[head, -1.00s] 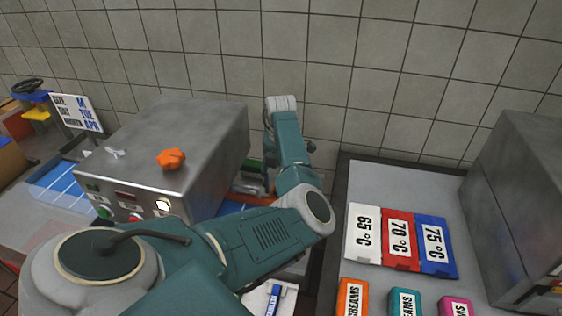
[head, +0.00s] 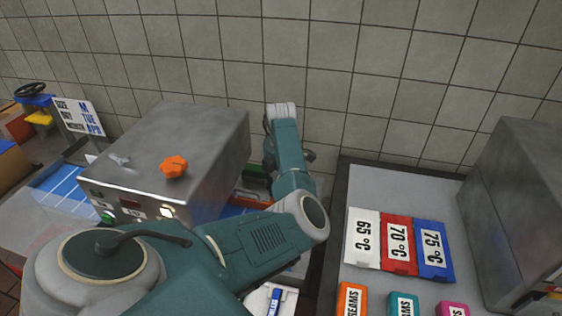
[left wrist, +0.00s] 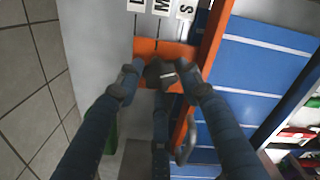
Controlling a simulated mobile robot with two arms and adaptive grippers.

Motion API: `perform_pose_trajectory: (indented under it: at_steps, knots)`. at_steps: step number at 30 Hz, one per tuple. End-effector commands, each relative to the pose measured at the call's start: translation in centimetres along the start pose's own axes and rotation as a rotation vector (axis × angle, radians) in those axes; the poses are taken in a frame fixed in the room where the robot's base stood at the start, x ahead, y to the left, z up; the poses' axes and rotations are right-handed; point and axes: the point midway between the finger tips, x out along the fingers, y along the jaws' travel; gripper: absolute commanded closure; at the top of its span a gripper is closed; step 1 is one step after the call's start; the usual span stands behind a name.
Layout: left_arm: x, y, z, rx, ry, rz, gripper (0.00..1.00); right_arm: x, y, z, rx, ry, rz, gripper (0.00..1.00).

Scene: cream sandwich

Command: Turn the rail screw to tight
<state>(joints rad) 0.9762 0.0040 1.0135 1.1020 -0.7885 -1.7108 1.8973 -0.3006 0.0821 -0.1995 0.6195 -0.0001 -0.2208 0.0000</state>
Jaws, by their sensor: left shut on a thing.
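The rail screw (left wrist: 158,74) is a dark knob with a small white mark, seen in the left wrist view against an orange bracket (left wrist: 147,48). My left gripper (left wrist: 160,76) has its two dark blue fingers on either side of the screw and is shut on it. The bracket meets a long orange rail (left wrist: 211,45) beside a blue belt with white lines (left wrist: 262,75). Letters L, M and S stand on a pale plate (left wrist: 160,6) above the bracket. In the head view, my left arm reaches behind the steel machine, and its fingers are hidden. My right gripper is not in view.
The steel machine (head: 200,135) with an orange knob (head: 174,167) stands left of my arm. A tiled wall (head: 350,60) is close behind. On the right, a grey tray (head: 400,190) holds temperature cards (head: 398,243) beside a steel box (head: 520,200).

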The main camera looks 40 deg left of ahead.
Motion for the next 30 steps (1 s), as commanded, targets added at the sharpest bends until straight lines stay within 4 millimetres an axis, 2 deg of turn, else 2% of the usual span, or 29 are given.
perform_pose_trajectory:
  at_steps: [1,9,30]
  knots:
    - [-0.5,-0.1,0.0,0.039,0.000,-0.001,0.90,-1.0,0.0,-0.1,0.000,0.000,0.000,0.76]
    - [-0.6,-0.1,0.1,0.291,-0.001,-0.002,0.90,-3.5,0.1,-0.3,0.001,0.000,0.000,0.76]
    - [-0.5,-0.3,0.0,0.958,-0.003,-0.002,0.90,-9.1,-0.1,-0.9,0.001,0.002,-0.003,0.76]
